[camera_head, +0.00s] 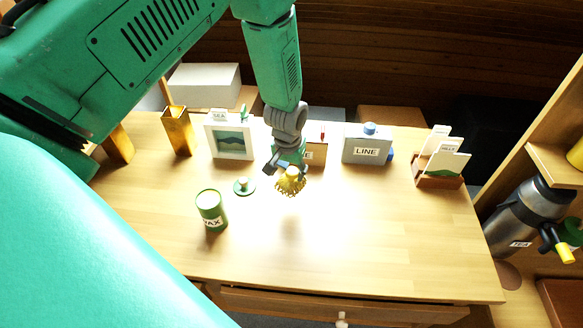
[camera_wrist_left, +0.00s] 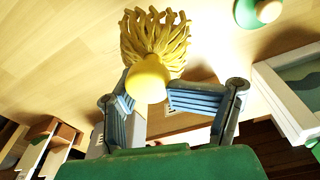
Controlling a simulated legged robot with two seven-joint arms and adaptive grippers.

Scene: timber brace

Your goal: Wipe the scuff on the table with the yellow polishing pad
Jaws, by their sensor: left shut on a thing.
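The yellow polishing pad (camera_head: 291,182) has a shaggy yellow head and a smooth round yellow knob. My left gripper (camera_head: 287,164) is shut on the knob and holds the pad over the middle of the wooden table (camera_head: 330,240). In the left wrist view the blue-grey fingers (camera_wrist_left: 165,100) close around the knob (camera_wrist_left: 148,80), with the shaggy strands (camera_wrist_left: 155,38) beyond it. I cannot tell whether the strands touch the table. No scuff can be made out; bright glare covers the table around the pad. My right gripper is not in view.
A green WAX tin (camera_head: 211,211) and a green lid (camera_head: 244,187) stand left of the pad. Behind are a white picture frame (camera_head: 232,142), a grey LINE box (camera_head: 366,147) and a card holder (camera_head: 437,180). The front table area is clear.

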